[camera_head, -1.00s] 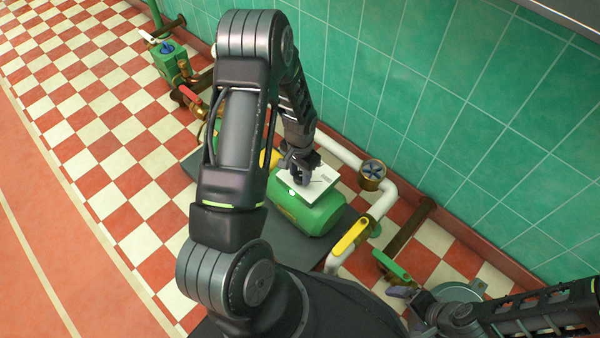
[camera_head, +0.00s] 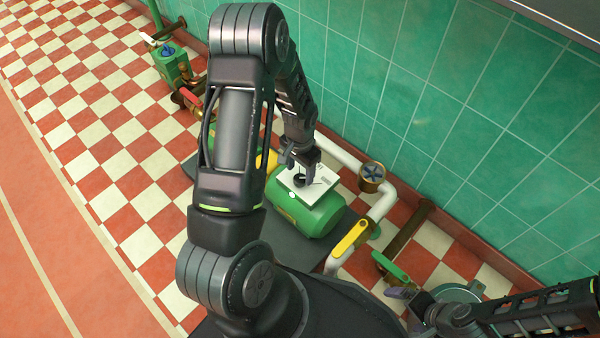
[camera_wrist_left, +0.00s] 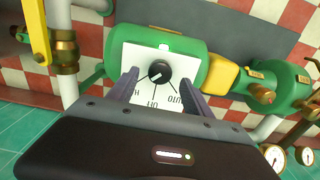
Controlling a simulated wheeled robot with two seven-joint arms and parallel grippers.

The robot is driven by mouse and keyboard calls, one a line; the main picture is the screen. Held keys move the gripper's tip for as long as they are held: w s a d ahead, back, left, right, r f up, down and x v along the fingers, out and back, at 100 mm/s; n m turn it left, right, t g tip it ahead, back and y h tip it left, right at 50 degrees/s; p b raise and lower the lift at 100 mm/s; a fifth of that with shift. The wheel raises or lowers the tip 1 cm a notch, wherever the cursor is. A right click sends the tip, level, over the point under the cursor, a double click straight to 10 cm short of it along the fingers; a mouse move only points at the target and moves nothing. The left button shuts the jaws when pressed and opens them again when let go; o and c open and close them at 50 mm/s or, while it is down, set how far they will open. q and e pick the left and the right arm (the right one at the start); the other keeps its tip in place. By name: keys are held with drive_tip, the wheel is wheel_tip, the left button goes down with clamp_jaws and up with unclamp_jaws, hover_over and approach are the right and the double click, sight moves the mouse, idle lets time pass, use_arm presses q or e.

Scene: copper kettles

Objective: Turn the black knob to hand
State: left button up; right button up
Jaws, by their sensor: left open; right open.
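The black knob (camera_wrist_left: 158,71) sits on a white plate (camera_wrist_left: 149,58) on the green tank (camera_head: 312,213). The plate reads OFF in the middle and AUTO at the right. The label at the left is mostly hidden by a finger, with an H showing. I cannot tell surely where the knob points. In the head view the knob (camera_head: 299,181) shows dark below my left gripper (camera_head: 299,172). That gripper is open and empty, its fingers appearing either side of the knob in the wrist view. My right gripper (camera_head: 408,308) is open at the lower right, away from the plate.
A white pipe (camera_head: 386,200) with a brass valve (camera_head: 372,176) and a yellow lever (camera_head: 350,237) runs right of the tank. A green lever (camera_head: 390,267) is near my right gripper. The green tiled wall (camera_head: 470,130) stands behind. Gauges (camera_wrist_left: 273,157) show in the wrist view.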

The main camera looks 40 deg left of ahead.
sight(300, 178)
use_arm(q)
wheel_tip(300, 178, up, 5)
drive_tip(key=shift+f+p, duration=0.2)
drive_tip(key=shift+p, duration=0.35)
drive_tip(key=shift+s, duration=0.15)
